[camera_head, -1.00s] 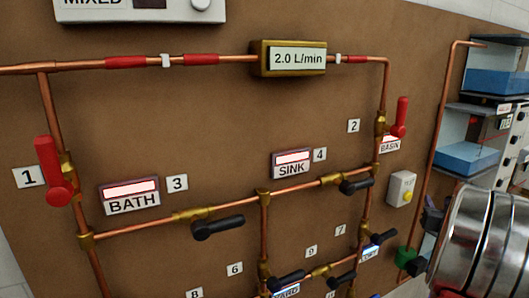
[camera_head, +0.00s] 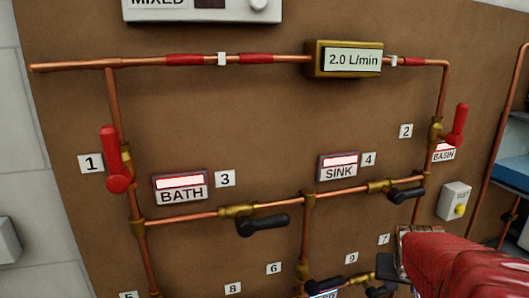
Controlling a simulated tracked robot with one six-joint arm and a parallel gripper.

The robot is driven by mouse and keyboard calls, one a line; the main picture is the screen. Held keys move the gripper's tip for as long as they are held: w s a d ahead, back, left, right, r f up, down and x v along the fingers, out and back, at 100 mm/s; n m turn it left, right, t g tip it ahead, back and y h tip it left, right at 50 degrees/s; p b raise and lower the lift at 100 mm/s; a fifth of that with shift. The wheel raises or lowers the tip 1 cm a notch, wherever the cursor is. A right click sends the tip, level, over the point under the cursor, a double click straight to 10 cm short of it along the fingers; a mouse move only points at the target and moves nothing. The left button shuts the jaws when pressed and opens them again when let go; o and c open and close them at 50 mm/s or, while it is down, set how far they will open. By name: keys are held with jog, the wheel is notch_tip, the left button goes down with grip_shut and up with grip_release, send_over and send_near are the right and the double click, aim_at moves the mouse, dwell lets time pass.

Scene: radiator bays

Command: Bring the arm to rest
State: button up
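My arm's red link (camera_head: 465,268) fills the lower right of the head view. A dark piece (camera_head: 386,266) at its left end seems to be part of my gripper, in front of the lower right pipes. Both fingertips cannot be made out, so I cannot tell if it is open or shut, or whether it touches anything. The link hides part of the lower right pipework.
A brown board (camera_head: 270,130) carries copper pipes, red-handled valves (camera_head: 116,165) and black-handled valves (camera_head: 262,224). A flow meter (camera_head: 345,59) reads 2.0 L/min. BATH (camera_head: 181,188) and SINK (camera_head: 338,167) signs are lit. A yellow-button box (camera_head: 455,201) is near my arm.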

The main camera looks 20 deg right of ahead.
jog(key=s+a+r+n+y, duration=0.1)
jog(key=s+a+n, duration=0.1)
jog(key=a, duration=0.8)
jog(key=s+a+r+n+t+y, duration=0.1)
jog(key=s+a+r+n+y, duration=0.1)
jog(key=a, duration=0.8)
jog(key=s+a+r+n+y, duration=0.1)
jog(key=s+a+n, duration=0.1)
jog(key=a, duration=0.9)
jog(key=shift+r+n+y, duration=0.2)
jog(key=shift+n+y, duration=0.2)
jog(key=shift+n, duration=0.2)
jog(key=shift+d, duration=0.1)
jog(key=shift+c, duration=0.7)
